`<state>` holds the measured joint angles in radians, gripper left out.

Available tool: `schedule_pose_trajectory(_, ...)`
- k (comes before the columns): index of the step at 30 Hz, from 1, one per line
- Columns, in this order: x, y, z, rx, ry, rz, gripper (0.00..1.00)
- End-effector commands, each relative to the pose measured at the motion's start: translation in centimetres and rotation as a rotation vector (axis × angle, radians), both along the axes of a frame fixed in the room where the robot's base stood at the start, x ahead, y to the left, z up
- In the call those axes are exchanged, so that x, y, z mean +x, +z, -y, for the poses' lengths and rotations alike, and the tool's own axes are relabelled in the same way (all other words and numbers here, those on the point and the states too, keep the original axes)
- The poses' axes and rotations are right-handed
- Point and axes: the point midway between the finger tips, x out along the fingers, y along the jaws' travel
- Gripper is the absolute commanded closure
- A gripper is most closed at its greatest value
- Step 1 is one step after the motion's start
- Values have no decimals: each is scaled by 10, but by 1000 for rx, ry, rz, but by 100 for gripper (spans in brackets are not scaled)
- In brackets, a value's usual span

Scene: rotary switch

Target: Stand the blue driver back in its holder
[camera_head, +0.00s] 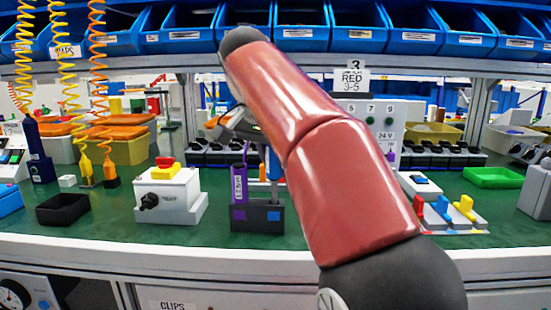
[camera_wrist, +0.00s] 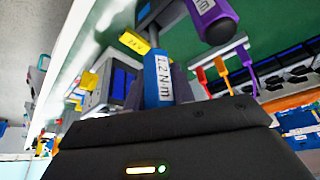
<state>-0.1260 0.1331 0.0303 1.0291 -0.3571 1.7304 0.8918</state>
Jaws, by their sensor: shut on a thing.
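The driver holder (camera_head: 257,222) is a dark block on the green bench, with a purple and a blue square on its front. A purple driver (camera_head: 239,184) stands upright at its left side; it also shows in the wrist view (camera_wrist: 211,18). The blue driver (camera_head: 274,165) is upright above the blue-square side of the holder. My red arm hides part of the gripper in the head view.
A white box (camera_head: 170,197) with a black knob and a red-and-yellow top stands left of the holder. A black tray (camera_head: 63,209) lies further left. Blue bins line the shelf above.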

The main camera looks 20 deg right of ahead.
Motion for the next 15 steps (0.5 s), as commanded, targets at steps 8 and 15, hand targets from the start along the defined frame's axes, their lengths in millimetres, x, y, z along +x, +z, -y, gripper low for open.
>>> schedule_pose_trajectory(8, 0, -9, 0, 0, 0, 1, 100)
schedule_pose_trajectory(15, 0, -17, 0, 0, 0, 0, 100)
